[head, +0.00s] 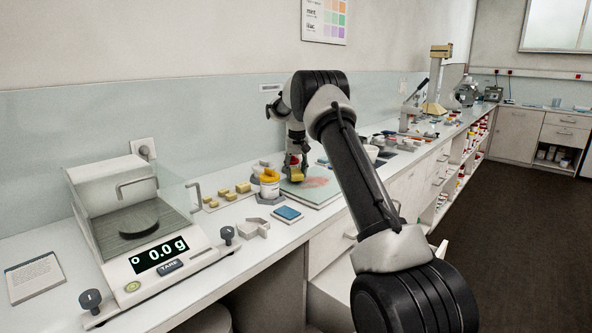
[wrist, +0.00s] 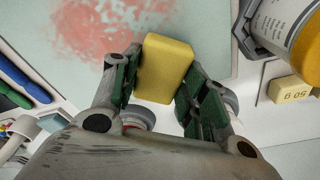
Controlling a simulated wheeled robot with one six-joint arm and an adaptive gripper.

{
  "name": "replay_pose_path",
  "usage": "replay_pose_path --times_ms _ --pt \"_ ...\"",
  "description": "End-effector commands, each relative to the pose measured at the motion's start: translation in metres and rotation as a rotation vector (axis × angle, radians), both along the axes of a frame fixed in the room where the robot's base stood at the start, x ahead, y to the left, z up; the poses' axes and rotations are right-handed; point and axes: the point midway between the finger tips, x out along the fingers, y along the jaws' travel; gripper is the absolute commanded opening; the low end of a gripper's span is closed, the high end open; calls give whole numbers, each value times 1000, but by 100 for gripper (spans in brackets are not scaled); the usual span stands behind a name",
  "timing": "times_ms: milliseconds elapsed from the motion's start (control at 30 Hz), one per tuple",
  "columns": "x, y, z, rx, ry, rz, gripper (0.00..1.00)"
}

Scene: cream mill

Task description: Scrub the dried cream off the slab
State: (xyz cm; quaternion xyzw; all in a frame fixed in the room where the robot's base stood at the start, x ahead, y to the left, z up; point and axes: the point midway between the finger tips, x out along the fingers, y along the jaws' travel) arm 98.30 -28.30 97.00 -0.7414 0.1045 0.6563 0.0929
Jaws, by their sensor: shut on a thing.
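The slab (head: 325,194) is a pale green plate on the counter with a pinkish-red dried patch on it. In the wrist view the slab (wrist: 215,30) fills the top, and the dried cream (wrist: 100,28) is a blotchy pink-red smear at top left. My gripper (wrist: 160,88) is shut on a yellow sponge (wrist: 165,66), held between the green-padded fingers. The sponge also shows in the head view (head: 296,177) at the slab's left part, beside the stain. I cannot tell whether the sponge touches the slab. My arm hides part of the slab's right side.
A white jar with a yellow lid (head: 269,183) stands close left of the slab. Dishes (head: 372,152) stand behind on the right.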

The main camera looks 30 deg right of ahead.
Motion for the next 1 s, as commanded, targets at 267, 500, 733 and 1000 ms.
replay_pose_path --times_ms 267,500,733,1000 --pt "0 0 -6 0 0 0 25" --pt "0 0 -11 0 0 0 25" --pt "-3 -1 -12 0 1 -1 25" --pt "-25 -9 -10 0 -1 -1 25"
